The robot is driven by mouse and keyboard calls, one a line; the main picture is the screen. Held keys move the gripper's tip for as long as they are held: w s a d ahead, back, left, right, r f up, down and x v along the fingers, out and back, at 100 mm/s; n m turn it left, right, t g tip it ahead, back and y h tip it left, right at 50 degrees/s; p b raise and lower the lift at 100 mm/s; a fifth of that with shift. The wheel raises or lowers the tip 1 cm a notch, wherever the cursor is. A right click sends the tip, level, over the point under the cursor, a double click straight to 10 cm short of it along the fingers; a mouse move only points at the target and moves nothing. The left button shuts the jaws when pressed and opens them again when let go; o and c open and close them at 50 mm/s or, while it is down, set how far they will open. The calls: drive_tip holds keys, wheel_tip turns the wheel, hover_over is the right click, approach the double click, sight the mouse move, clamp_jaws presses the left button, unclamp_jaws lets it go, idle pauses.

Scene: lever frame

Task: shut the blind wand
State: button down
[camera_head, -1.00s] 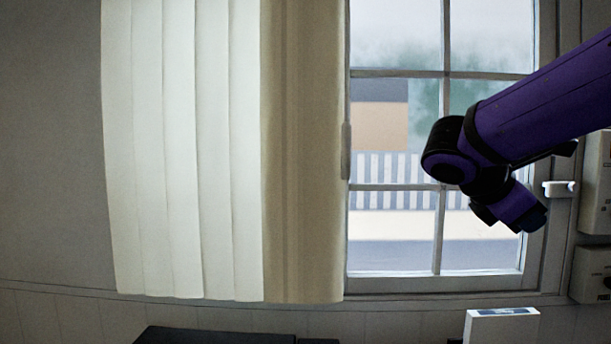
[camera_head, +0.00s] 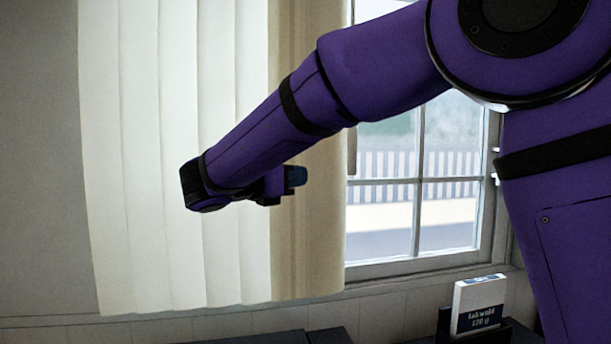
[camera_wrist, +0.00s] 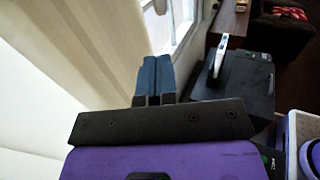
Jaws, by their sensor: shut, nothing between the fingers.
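Pale vertical blind slats (camera_head: 170,150) and a beige panel (camera_head: 320,230) hang over the left part of the window. A narrow grey-brown strip (camera_head: 352,150) shows at the right edge of the panel; I cannot tell whether it is the blind wand. My gripper (camera_head: 296,176) is in front of the blind, its fingers pointing right, left of the strip. In the wrist view my gripper's blue fingers (camera_wrist: 153,78) are shut together with nothing between them. The beige panel (camera_wrist: 100,40) fills the left there, and no wand is clearly visible.
The window (camera_head: 425,190) is right of the blind, partly behind my arm. A white box with printed lettering (camera_head: 478,303) stands below it with dark things around it. A black box (camera_wrist: 248,80) shows right of my fingers in the wrist view.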

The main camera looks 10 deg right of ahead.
sight(349, 171)
drive_tip(key=x, duration=1.3)
drive_tip(key=shift+d, duration=0.1)
